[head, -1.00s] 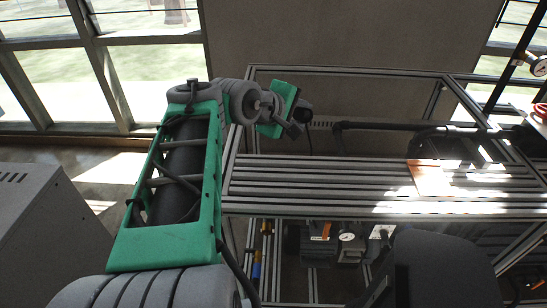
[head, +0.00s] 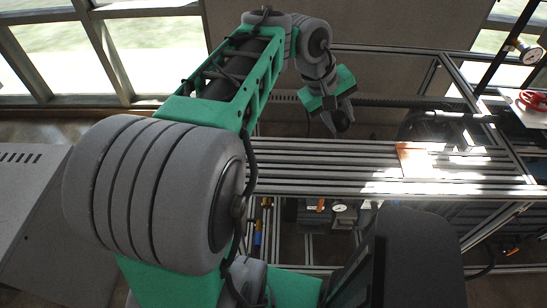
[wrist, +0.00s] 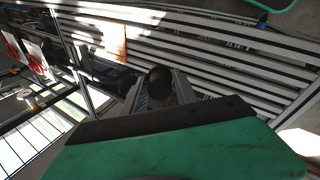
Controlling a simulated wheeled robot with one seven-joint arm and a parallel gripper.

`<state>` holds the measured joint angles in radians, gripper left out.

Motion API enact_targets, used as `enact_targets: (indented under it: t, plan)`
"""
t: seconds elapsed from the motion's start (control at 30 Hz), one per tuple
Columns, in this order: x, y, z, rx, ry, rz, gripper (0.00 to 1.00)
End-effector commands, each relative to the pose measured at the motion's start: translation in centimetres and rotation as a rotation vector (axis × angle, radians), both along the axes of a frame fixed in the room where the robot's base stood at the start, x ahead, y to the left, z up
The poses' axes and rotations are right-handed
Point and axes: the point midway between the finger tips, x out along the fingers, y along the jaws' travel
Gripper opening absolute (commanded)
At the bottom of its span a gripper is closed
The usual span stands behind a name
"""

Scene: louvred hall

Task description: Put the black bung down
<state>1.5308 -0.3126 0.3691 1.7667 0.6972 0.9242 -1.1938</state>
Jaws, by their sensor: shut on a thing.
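My gripper (head: 338,121) is above the far edge of the slatted metal bench (head: 300,170) in the head view. It is shut on the black bung (head: 342,119), a dark round piece at its fingertips. The wrist view also shows the bung (wrist: 159,76) between the two grey fingers. The bench slats (wrist: 230,45) lie beyond it there. The bung appears held clear of the bench, though the exact gap is hard to tell. Its underside is hidden.
A copper-coloured plate (head: 414,160) lies on the bench's right part, in bright sun. The bench's left and middle slats are bare. Frame posts rise around the bench.

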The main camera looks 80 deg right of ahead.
Motion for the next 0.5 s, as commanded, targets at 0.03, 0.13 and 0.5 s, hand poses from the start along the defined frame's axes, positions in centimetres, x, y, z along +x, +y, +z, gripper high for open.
enact_targets:
  t: [0.03, 0.13, 0.5]
  plan:
    - [1.2, 0.5, -0.5, 0.014, -0.020, 0.010, 0.00]
    - [3.6, 2.1, -1.5, 0.047, -0.068, 0.025, 0.00]
    - [9.5, 11.5, -4.5, 0.204, -0.284, 0.041, 0.00]
